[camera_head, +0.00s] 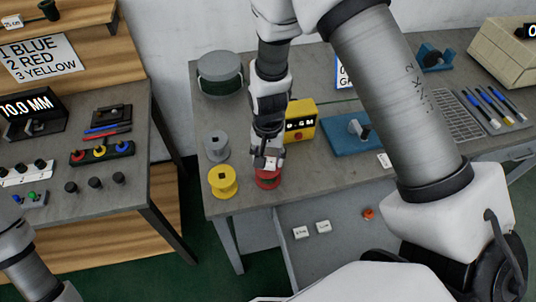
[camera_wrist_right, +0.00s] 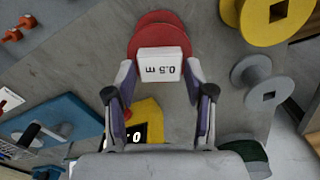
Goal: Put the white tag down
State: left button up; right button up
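In the head view the tag (camera_head: 271,163) shows small below my right gripper (camera_head: 268,155), at the red spool (camera_head: 268,181). The red spool (camera_wrist_right: 158,25) is right behind the tag in the wrist view; whether the tag touches it, I cannot tell. My left gripper is out of view; only part of the left arm shows at the lower left.
A yellow spool (camera_head: 222,181) and a grey spool (camera_head: 216,145) stand left of the red one. A yellow meter box (camera_head: 301,122) and a blue device (camera_head: 350,136) stand to the right. An open drawer (camera_head: 345,250) below holds two white tags. Another white tag (camera_head: 384,160) lies on the bench.

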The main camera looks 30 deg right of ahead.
aim_at(268, 161)
jog(key=shift+r, duration=0.1)
notch_tip(268, 161, up, 13)
jog(key=shift+r+b, duration=0.1)
jog(key=shift+b, duration=0.3)
dwell(0.4)
jog(key=s+d+f+n+g, duration=0.25)
jog(key=s+f+g, duration=0.25)
jog(key=s+f, duration=2.15)
jog(key=w+n+t, duration=0.1)
jog(key=w, duration=0.1)
jog(key=w+f+n+t, duration=0.1)
jog(key=w+n+t, duration=0.1)
jog(key=w+f+n+t, duration=0.1)
jog(key=w+t, duration=0.1)
jog(key=shift+w+n, duration=0.1)
jog(key=shift+n, duration=0.15)
